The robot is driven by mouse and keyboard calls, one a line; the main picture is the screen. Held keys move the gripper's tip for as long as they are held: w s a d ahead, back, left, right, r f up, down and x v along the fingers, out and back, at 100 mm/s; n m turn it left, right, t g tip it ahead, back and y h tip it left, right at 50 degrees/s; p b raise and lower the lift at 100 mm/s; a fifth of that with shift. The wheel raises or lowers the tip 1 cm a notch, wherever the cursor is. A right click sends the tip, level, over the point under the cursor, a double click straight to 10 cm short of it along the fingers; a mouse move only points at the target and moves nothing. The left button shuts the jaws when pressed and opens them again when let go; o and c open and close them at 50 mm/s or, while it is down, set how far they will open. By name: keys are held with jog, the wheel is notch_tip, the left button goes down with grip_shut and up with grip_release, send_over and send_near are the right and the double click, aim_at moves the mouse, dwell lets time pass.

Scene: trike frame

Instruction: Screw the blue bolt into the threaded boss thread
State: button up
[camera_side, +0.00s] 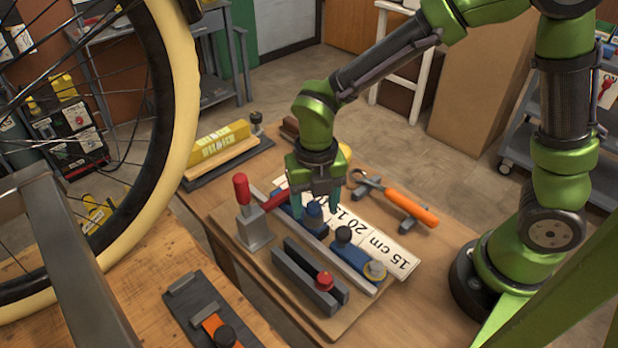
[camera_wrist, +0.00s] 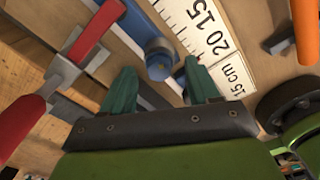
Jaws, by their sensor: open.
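The blue bolt (camera_side: 313,213) shows as a blue knob-like head on the fixture, below my gripper (camera_side: 316,203) in the side view. In the wrist view the blue head (camera_wrist: 160,58) lies just beyond and between the fingertips, at the end of a blue bar. My gripper (camera_wrist: 161,84) is open, its two teal fingers apart, with nothing seen between them. I cannot tell whether the fingers are level with the head. The threaded boss cannot be made out clearly; a round part with a yellow ring (camera_side: 375,271) sits at the blue block's near end.
A red-handled toggle clamp (camera_side: 243,192) stands left of my gripper, its red arm reaching close to the fingers. A white ruler (camera_side: 385,249) and orange-handled tool (camera_side: 411,207) lie right.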

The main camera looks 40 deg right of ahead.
jog(key=c, duration=1.1)
jog(key=shift+m, duration=0.9)
jog(key=shift+m, duration=0.8)
jog(key=shift+w, duration=0.1)
jog(key=shift+a+m, duration=0.1)
jog(key=shift+m, duration=0.8)
